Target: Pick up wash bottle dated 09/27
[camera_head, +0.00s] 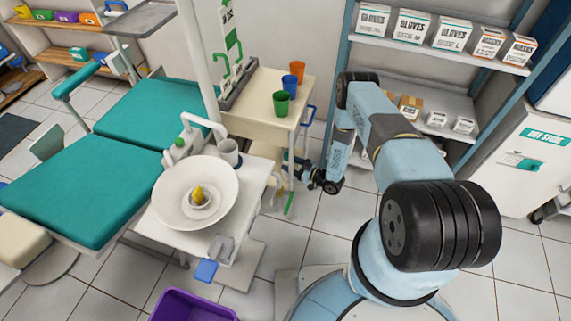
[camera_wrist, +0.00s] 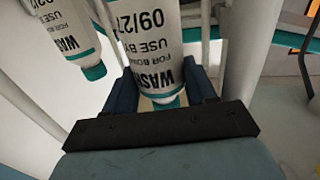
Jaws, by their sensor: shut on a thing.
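In the wrist view, a white wash bottle (camera_wrist: 153,45) with a teal end sits between the two dark blue fingers of my gripper (camera_wrist: 162,92). The gripper is shut on it. Its label shows upside down and reads "WASH", "FOR BOW", "USE BY" and "09/2" with a last digit partly cut off. The bottle's far end is out of frame. In the head view, my gripper (camera_head: 291,166) is at the right side of the cream cart (camera_head: 262,100), low down and partly hidden. I cannot make out the held bottle there.
A second wash bottle (camera_wrist: 68,30) hangs close at the left in the wrist view. White posts, one the right post (camera_wrist: 254,48), flank the gripper. Orange and green cups (camera_head: 282,102) stand on the cart. A glove-box shelf (camera_head: 440,60) stands behind my arm. Floor right of the basin is clear.

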